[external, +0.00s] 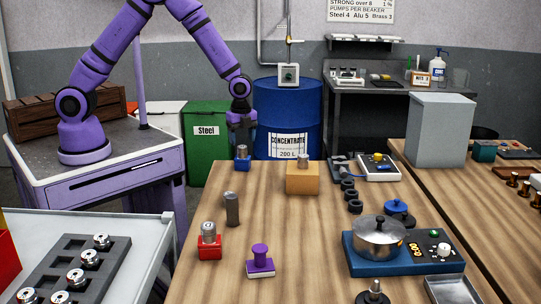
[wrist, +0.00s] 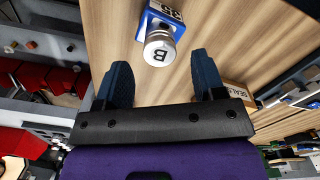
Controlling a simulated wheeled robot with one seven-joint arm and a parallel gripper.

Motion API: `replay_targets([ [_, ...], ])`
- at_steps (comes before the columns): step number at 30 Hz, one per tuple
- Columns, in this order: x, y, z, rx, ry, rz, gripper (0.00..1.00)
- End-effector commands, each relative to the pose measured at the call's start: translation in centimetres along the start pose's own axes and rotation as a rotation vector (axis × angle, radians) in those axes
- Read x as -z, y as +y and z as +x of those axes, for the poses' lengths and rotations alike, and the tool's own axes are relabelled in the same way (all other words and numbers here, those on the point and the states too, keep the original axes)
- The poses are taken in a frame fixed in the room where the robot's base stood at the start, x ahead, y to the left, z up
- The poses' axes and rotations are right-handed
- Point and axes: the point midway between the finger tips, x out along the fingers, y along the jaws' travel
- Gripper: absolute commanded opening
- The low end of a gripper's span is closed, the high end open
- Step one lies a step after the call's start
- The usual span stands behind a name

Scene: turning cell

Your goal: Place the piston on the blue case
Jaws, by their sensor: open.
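A silvery metal piston (external: 242,151) stands upright on the small blue case (external: 242,165) at the far left edge of the wooden table. In the wrist view the piston's end (wrist: 160,50) is marked B, and the blue case (wrist: 168,15) carries a white label. My gripper (external: 241,139) is open and points down just above this piston. In the wrist view its two dark blue fingers lie on either side of the piston's near end, with gaps on both sides. Nothing is held.
Another metal cylinder stands on a red case (external: 209,252), and one on an orange block (external: 302,182). A dark grey cylinder (external: 232,209) and a purple-handled stamp (external: 260,260) stand nearby. A pot (external: 379,240) sits on a blue hotplate at right. A blue drum (external: 287,110) stands behind the table.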

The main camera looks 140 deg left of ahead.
Motion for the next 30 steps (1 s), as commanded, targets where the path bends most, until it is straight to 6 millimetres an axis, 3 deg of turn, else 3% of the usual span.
replay_targets([
  [6, 0.0, 0.0, -4.3, 0.002, 0.001, 0.0, 0.63],
  [12, 0.0, 0.0, -6.7, 0.001, 0.001, 0.0, 0.63],
  [24, 0.1, 0.1, -7.5, 0.001, 0.0, 0.0, 0.63],
  [26, 0.5, 0.5, -8.1, 0.006, 0.002, -0.001, 0.63],
  [30, 2.7, 3.1, -11.3, 0.036, 0.01, -0.013, 0.63],
])
